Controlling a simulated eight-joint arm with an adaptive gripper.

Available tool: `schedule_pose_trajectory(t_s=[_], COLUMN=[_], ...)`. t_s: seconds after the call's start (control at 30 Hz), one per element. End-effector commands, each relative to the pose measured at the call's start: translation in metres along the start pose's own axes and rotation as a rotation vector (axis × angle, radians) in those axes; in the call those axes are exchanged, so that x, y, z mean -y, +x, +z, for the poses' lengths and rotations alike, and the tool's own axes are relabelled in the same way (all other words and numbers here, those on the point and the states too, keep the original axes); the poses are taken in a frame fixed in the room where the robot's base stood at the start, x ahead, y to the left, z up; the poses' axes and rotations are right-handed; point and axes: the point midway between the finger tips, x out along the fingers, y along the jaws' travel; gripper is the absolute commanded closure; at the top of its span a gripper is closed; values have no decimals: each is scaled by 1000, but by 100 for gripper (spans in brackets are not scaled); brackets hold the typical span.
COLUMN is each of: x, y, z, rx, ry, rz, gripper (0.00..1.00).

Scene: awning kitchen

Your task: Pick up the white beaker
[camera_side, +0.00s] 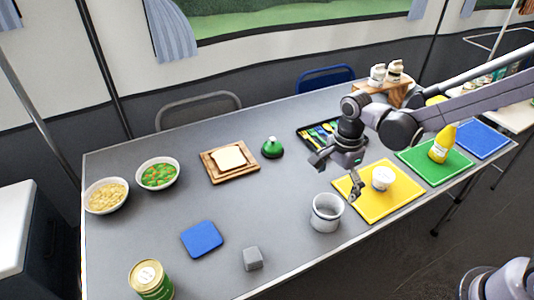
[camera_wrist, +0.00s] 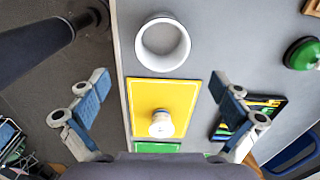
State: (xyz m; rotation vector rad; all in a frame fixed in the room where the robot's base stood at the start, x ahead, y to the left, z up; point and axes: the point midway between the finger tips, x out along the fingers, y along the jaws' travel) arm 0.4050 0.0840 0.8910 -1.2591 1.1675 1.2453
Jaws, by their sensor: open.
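The white beaker (camera_side: 326,214) stands upright on the grey table near its front edge, just left of the yellow board. In the wrist view the beaker (camera_wrist: 163,43) shows from above as a white ring, top centre, ahead of the fingertips. My gripper (camera_side: 337,174) is open and empty above the table, higher than the beaker and behind it in the side view. In the wrist view its two blue-padded fingers (camera_wrist: 160,84) are spread wide, with nothing between them but the view of the table and board below.
A small white pot (camera_side: 382,178) sits on the yellow board (camera_side: 400,201). A yellow bottle (camera_side: 442,142) stands on the green board (camera_side: 414,159). A cutlery tray (camera_side: 308,130) lies behind my gripper. A grey cube (camera_side: 253,258) and blue square (camera_side: 202,239) lie left of the beaker.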

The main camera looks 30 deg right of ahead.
Motion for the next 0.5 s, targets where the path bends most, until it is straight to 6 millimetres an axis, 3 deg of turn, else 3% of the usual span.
schedule_pose_trajectory(t_s=[0.5], x=[1], y=[54], z=[2], rx=[-2], ry=[41], rz=[14], gripper=[0])
